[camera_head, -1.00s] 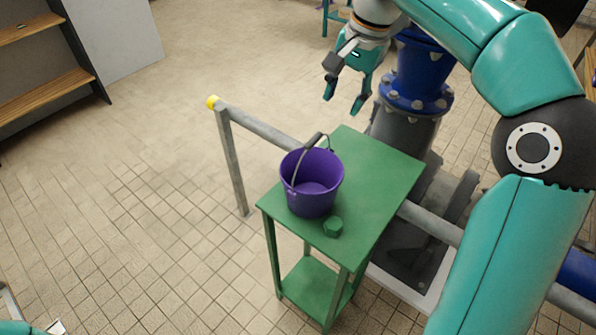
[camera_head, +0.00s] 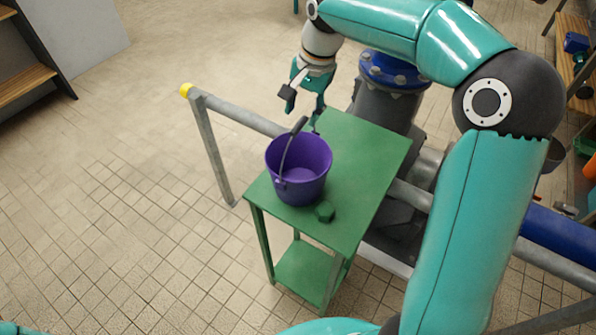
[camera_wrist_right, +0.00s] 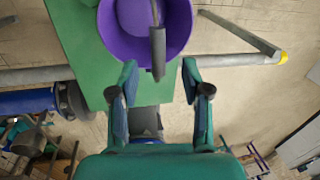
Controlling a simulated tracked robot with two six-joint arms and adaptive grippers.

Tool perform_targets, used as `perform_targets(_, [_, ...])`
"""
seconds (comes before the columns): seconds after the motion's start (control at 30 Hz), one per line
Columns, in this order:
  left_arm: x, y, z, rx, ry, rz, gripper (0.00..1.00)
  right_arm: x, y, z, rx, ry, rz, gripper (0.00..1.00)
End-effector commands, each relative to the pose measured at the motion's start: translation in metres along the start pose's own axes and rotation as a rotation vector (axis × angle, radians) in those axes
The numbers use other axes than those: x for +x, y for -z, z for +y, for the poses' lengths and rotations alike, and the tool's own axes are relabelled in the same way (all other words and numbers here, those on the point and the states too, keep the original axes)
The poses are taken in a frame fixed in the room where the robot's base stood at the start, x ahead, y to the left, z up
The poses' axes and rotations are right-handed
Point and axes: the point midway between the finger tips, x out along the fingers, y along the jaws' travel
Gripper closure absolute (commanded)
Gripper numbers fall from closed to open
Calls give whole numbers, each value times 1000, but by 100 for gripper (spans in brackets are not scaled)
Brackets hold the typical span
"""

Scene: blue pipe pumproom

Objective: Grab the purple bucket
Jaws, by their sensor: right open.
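The purple bucket (camera_head: 312,190) stands upright on the green table (camera_head: 365,165), near its left edge. Its bail handle (camera_head: 299,126) is raised, with a dark grip at the top, and leans towards the far side. My right gripper (camera_head: 304,108) is open and empty, just beyond and above the bucket's far rim, close to the handle grip. In the right wrist view, the bucket (camera_wrist_right: 172,42) is ahead of the two spread fingers (camera_wrist_right: 160,76), and the handle grip (camera_wrist_right: 157,52) points down between them. Whether a finger touches the handle cannot be told. My left gripper is out of view.
A grey rail (camera_head: 215,150) with a yellow cap stands at left. A blue-flanged pump pipe (camera_head: 392,72) is behind the table. The tiled floor at left is clear.

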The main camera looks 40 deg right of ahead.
Motion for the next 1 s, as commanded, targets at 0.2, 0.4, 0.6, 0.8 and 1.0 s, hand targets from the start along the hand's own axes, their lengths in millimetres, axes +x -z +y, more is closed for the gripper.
perform_targets(0.2, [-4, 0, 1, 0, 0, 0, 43, 16, -3, 1, 0, -3, -2, 52])
perform_targets(0.4, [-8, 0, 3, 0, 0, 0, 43, 45, -5, 2, 2, -3, -2, 52])
perform_targets(0.6, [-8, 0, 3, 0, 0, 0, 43, 54, -5, 2, 1, -1, -1, 52])
perform_targets(0.8, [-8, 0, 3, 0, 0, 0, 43, 54, -5, 2, 1, 0, 0, 62])
perform_targets(1.0, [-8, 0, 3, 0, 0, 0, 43, 54, -4, 2, 1, 0, 0, 96])
